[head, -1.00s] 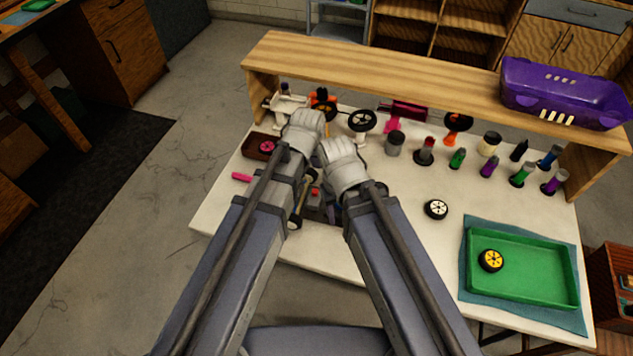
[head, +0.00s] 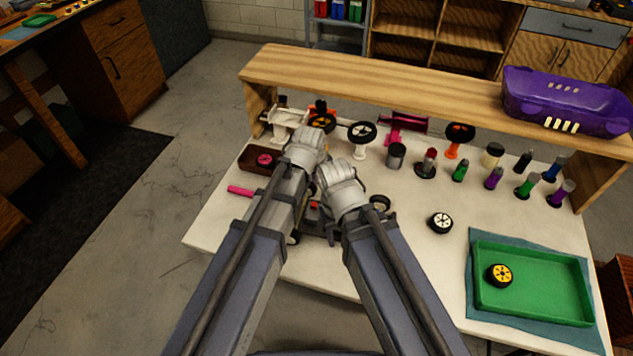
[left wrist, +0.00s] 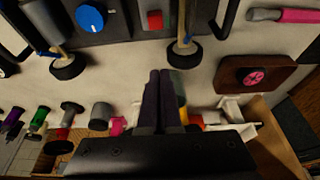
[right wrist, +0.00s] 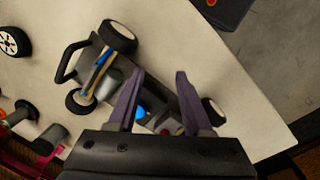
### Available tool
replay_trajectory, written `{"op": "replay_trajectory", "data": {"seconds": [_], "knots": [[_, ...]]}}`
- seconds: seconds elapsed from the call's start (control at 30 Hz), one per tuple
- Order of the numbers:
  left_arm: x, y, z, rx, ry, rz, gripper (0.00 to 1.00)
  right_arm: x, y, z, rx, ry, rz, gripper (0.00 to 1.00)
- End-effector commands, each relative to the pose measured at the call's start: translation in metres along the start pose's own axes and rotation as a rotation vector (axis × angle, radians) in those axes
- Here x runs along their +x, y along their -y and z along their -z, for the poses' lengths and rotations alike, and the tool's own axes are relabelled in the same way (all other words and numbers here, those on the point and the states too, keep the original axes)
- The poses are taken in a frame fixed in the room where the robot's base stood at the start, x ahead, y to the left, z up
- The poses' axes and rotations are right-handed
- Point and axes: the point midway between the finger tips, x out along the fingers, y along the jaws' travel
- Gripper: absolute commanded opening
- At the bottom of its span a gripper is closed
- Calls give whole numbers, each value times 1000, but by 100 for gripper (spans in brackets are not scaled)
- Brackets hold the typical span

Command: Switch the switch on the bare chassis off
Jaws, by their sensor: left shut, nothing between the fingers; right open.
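The bare chassis (head: 317,224) lies at the table's front edge, partly hidden by my arms. Its red switch (head: 314,205) shows between my wrists. The left wrist view shows the red switch (left wrist: 155,20) beside a blue knob (left wrist: 90,18); its on or off position cannot be told. My left gripper (left wrist: 165,74) is shut and empty, pointing down toward the table, apart from the switch. My right gripper (right wrist: 158,76) is open and empty, over the chassis (right wrist: 108,84); the blue knob and a red part show between and below its fingers.
A brown box with a pink wheel (head: 264,160) and a pink-handled tool (head: 240,191) lie left. A loose wheel (head: 441,223) and a green tray (head: 545,308) are right. Several bottles and a wooden shelf (head: 400,85) stand behind.

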Motion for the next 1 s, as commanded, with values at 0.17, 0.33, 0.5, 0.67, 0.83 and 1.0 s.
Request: {"op": "replay_trajectory", "data": {"seconds": [0.17,0.33,0.5,0.67,0.83,1.0], "knots": [[36,0,-1,0,0,0,0,34,3,2,0,0,0,50],[61,0,-1,0,0,0,0,58,6,3,0,0,0,50],[40,0,-32,0,0,0,0,48,5,3,0,0,0,50],[38,0,-39,0,0,0,0,48,5,3,0,0,0,50],[38,0,-38,0,0,0,0,48,5,3,0,0,0,50],[36,0,-42,0,0,0,0,48,5,3,0,0,0,50]]}}
